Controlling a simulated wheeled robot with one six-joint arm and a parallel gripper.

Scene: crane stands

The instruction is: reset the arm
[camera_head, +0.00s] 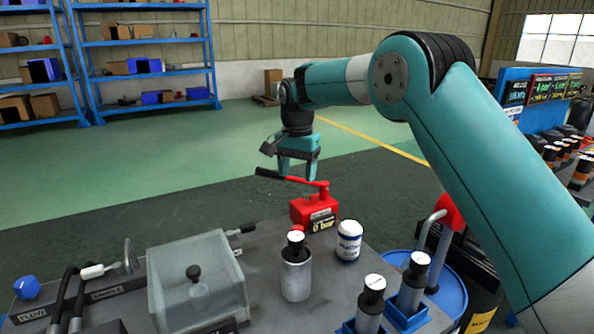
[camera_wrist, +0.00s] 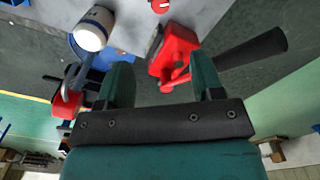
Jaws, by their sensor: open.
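My arm (camera_head: 480,170) reaches across from the right, bent at the elbow. My gripper (camera_head: 298,172) hangs at its end, pointing down, above the far edge of the bench. Its two teal fingers are apart with nothing between them; they also show in the wrist view (camera_wrist: 162,85). Just below is a red device (camera_head: 314,212) with a black-gripped lever (camera_head: 290,178) and a "0 bar" display. In the wrist view the red device (camera_wrist: 177,55) lies beyond the fingers, its black handle running to the right. I cannot tell whether a finger touches the lever.
On the grey bench (camera_head: 265,318) stand a white labelled jar (camera_head: 348,241), a grey bottle (camera_head: 296,272) and a clear-lidded box (camera_head: 196,280). Two more bottles sit in blue holders (camera_head: 408,318) at front right. Blue shelves (camera_head: 145,45) stand far back; green floor between is open.

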